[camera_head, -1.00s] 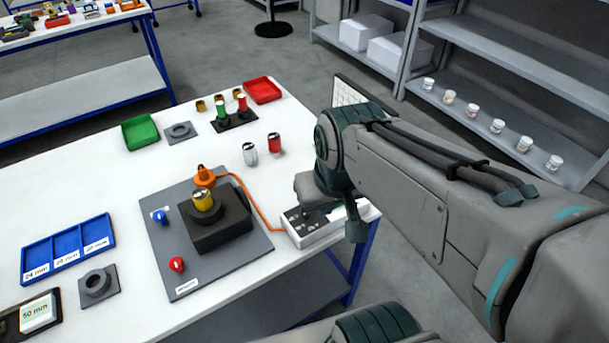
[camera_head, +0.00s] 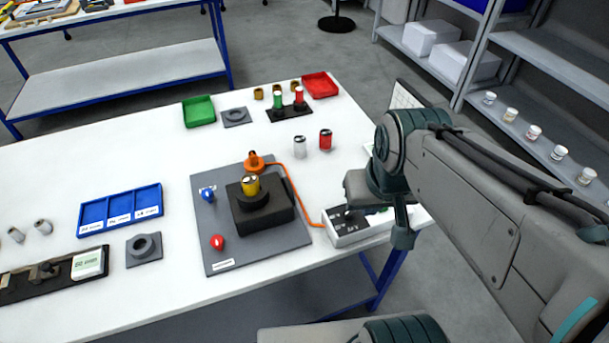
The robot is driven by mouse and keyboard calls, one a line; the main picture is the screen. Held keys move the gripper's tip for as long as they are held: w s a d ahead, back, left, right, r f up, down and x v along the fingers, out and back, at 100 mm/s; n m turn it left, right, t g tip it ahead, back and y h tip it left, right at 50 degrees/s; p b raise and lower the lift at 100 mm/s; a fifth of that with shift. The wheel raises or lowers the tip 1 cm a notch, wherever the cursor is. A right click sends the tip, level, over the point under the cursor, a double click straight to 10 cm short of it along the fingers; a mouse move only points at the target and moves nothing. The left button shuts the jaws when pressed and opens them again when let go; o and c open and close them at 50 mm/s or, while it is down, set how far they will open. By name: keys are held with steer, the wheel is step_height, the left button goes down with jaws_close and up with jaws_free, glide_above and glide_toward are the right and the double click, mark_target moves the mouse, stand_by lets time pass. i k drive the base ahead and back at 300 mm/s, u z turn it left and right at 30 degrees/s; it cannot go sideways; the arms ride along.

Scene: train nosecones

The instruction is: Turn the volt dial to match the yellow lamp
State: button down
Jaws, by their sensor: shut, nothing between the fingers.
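A white control box (camera_head: 352,237) with a dark panel of small dials or switches stands at the table's right front edge; its markings are too small to read. My gripper (camera_head: 348,210) is shut and empty, low over this box; I cannot tell whether it touches a dial. My wrist hides part of the panel, and no volt dial can be singled out. A yellow cylinder (camera_head: 251,184) stands upright in a black block (camera_head: 265,214); I cannot tell whether it is the yellow lamp. An orange cable runs from the orange piece (camera_head: 255,162) behind it to the box.
A grey board (camera_head: 290,250) carries the block, a blue knob-like piece (camera_head: 208,194) and a red one (camera_head: 217,242). A silver cylinder (camera_head: 300,146) and a red cylinder (camera_head: 325,139) stand behind the box. Blue tray (camera_head: 85,229) is left; green tray (camera_head: 198,111) and red tray (camera_head: 320,85) are at the back.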

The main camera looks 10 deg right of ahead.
mark_target(348, 215)
steer(key=u, duration=0.95)
steer(key=k, duration=0.9)
steer(key=z, duration=0.95)
steer(key=i, duration=0.5)
steer(key=z, duration=0.05)
